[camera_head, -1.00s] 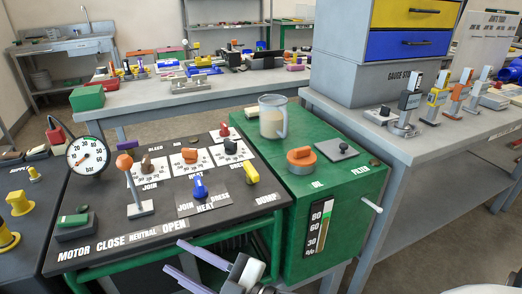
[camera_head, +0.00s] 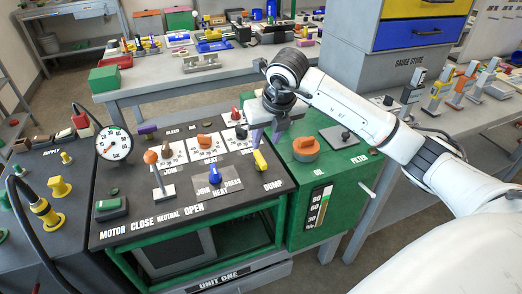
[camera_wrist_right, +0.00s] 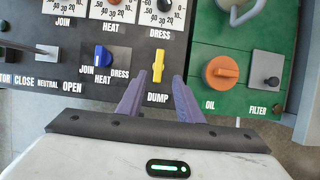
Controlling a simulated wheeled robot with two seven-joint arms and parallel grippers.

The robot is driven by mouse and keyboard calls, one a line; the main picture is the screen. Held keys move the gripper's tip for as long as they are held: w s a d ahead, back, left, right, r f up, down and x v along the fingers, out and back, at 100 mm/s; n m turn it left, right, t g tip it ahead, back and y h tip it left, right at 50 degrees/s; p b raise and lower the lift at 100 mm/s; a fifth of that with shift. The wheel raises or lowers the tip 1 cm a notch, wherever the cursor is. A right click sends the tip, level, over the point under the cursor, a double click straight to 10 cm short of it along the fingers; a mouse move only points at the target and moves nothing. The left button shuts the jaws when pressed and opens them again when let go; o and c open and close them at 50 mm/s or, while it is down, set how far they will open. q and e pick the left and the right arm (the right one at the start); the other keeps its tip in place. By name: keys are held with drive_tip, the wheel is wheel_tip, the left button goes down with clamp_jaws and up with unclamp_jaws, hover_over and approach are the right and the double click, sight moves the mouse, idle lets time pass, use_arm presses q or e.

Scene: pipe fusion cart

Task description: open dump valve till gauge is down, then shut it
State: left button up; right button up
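The dump valve's yellow handle (camera_head: 260,161) stands at the right end of the black panel, above the DUMP label. In the right wrist view the handle (camera_wrist_right: 158,66) points up and down the picture. My right gripper (camera_head: 266,138) is over the panel close to the handle. In the right wrist view its purple fingers (camera_wrist_right: 158,88) are spread apart, empty, with the handle between and just beyond their tips; I see no contact. The round white gauge (camera_head: 114,145) is at the panel's left; its needle is too small to read surely. My left gripper is not in view.
The blue selector (camera_head: 214,175) and a lever with an orange knob (camera_head: 152,158) are left of the handle. The green tank (camera_head: 338,190) with an orange cap (camera_head: 305,149) adjoins the panel on the right. Dials line the panel's back.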

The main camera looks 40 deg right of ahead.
sight(260, 157)
drive_tip(key=x, duration=0.9)
drive_tip(key=shift+a+p, duration=0.15)
drive_tip(key=shift+p, duration=0.15)
